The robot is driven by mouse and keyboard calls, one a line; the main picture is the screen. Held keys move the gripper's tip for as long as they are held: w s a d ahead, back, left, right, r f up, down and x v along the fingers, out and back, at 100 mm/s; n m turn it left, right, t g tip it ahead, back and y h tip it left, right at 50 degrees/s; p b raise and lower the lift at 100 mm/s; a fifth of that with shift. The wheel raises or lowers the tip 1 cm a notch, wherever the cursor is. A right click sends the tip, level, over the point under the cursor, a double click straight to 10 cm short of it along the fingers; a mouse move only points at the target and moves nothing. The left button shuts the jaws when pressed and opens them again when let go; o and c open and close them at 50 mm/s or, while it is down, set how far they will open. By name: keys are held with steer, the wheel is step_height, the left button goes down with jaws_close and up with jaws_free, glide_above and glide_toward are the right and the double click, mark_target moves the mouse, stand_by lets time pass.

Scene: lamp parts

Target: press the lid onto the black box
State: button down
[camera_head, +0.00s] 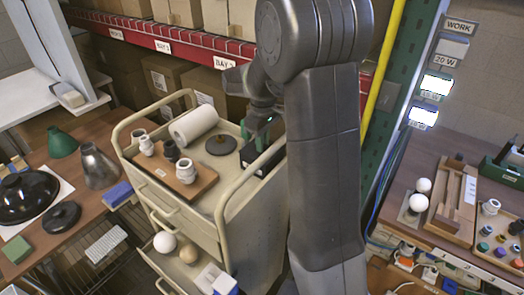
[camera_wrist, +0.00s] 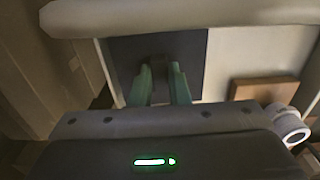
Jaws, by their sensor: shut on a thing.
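The black box (camera_head: 270,162) sits on the top of the cream cart, at its right edge, partly hidden by my arm. In the wrist view a dark square lid (camera_wrist: 191,60) lies below the green fingers. A small dark knob (camera_wrist: 158,66) shows between the fingertips. My gripper (camera_head: 259,138) is over the box, and in the wrist view its green fingers (camera_wrist: 160,76) are shut on the lid's knob. I cannot tell whether the lid sits flush on the box; the seam is hidden.
The cart (camera_head: 232,190) also holds a paper roll (camera_head: 193,126), a dark disc (camera_head: 221,145) and a wooden board (camera_head: 176,178) with small fittings. Its raised rail (camera_wrist: 190,16) runs close to the box. Shelving with boxes stands behind; benches are left and right.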

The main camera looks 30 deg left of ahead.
steer(key=shift+f, duration=0.15)
steer(key=c, duration=1.3)
jaws_free()
step_height(320, 180, up, 14)
steer(key=b, duration=0.1)
steer(key=shift+f, duration=0.1)
step_height(320, 180, down, 14)
steer(key=shift+r+p, duration=0.1)
steer(key=shift+p, duration=0.45)
steer(key=shift+r, duration=0.15)
